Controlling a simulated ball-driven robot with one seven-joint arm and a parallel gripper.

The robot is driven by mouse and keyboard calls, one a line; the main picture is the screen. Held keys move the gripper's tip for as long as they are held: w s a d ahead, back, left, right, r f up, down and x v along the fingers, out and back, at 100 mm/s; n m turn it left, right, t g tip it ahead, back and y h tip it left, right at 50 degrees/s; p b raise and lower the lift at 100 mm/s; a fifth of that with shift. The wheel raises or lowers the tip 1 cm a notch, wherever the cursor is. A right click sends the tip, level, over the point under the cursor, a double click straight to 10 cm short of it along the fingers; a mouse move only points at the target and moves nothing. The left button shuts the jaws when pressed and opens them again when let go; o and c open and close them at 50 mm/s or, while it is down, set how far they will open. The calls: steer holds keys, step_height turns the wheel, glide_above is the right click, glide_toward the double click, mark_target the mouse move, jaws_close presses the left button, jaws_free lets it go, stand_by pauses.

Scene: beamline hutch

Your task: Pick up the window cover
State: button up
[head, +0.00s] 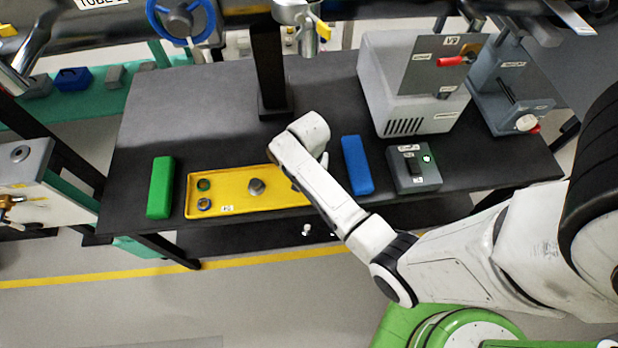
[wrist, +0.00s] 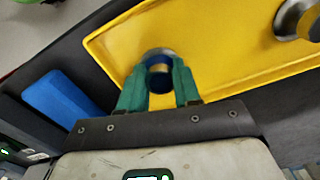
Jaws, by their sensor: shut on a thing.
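My gripper (wrist: 160,82) has green fingers and is shut on a small round piece with a grey metal rim and a dark blue and brown body, which I take to be the window cover (wrist: 158,56). It is over the end of the yellow tray (wrist: 118,52) nearest the blue block. I cannot tell whether it still touches the tray floor. In the head view my wrist hides the held piece and most of my fingers at the right end of the tray (head: 229,195).
The tray also holds a metal knob-like part (head: 256,187), a green ring (head: 204,185) and a grey round part (head: 204,204). A green block (head: 160,187) stands left, a blue block (head: 357,164) and grey switch box (head: 414,168) right. A dark post (head: 270,70) rises behind.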

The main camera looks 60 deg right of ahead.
steer(key=shift+r, duration=0.1)
steer(key=shift+r, duration=0.2)
step_height(320, 180, up, 2)
steer(key=shift+r, duration=0.1)
steer(key=s+a+r, duration=0.1)
steer(key=s+r, duration=0.9)
steer(key=s, duration=0.4)
steer(key=shift+a+b, duration=0.3)
steer(key=shift+a, duration=0.1)
steer(key=shift+w, duration=0.1)
